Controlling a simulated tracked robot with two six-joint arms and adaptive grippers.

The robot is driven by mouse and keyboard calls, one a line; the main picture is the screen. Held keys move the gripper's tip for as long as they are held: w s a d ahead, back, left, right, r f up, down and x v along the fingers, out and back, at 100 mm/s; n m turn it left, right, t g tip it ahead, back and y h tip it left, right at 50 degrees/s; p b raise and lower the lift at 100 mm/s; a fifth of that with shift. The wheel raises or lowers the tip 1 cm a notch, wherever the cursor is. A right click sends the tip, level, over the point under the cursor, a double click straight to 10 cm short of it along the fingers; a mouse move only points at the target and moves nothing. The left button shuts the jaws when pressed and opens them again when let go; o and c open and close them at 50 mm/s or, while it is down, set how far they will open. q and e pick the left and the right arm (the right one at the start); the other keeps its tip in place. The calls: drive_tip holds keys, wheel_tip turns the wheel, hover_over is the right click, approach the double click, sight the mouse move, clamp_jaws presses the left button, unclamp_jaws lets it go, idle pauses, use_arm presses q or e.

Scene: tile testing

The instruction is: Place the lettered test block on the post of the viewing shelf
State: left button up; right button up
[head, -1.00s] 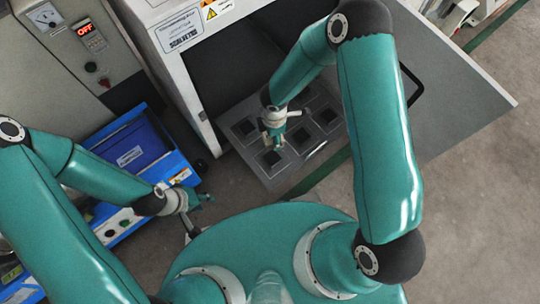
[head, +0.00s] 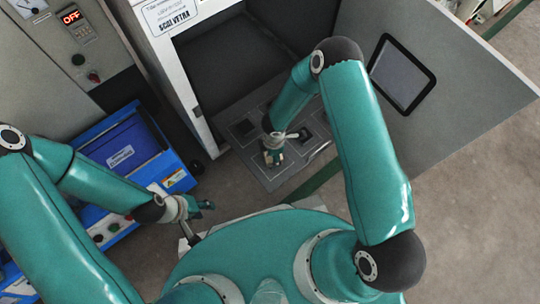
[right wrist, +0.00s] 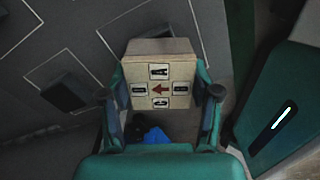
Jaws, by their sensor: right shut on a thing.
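The test block (right wrist: 160,80) is pale, with black letters and a red arrow on its face, in the right wrist view. My right gripper (right wrist: 160,98) is shut on its sides. In the head view, my right gripper (head: 273,157) is over the front part of the grey shelf (head: 270,181) at the cabinet mouth. The shelf has square outlines with dark raised pieces; one piece (right wrist: 65,92) shows left of the block. I cannot tell which piece is the post, or whether the block touches the shelf. My left gripper (head: 205,205) is away to the left; its finger opening is unclear.
The open cabinet door (head: 460,90) extends right of the shelf. The cabinet's white side wall (head: 185,90) is at left. Bare floor (head: 465,205) lies at the right.

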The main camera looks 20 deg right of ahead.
drive_tip(key=shift+f, duration=0.15)
drive_tip(key=o, duration=1.5)
drive_tip(key=shift+r, duration=0.2)
wheel_tip(320, 180, up, 12)
drive_tip(key=p, duration=0.5)
drive_tip(key=s+a+r+m+y, duration=0.2)
drive_tip(key=s+m+y, duration=0.2)
drive_tip(key=s+m, duration=0.9)
drive_tip(key=m, duration=0.6)
drive_tip(key=shift+s+r+m+t, duration=0.15)
drive_tip(key=shift+s+m+t, duration=0.15)
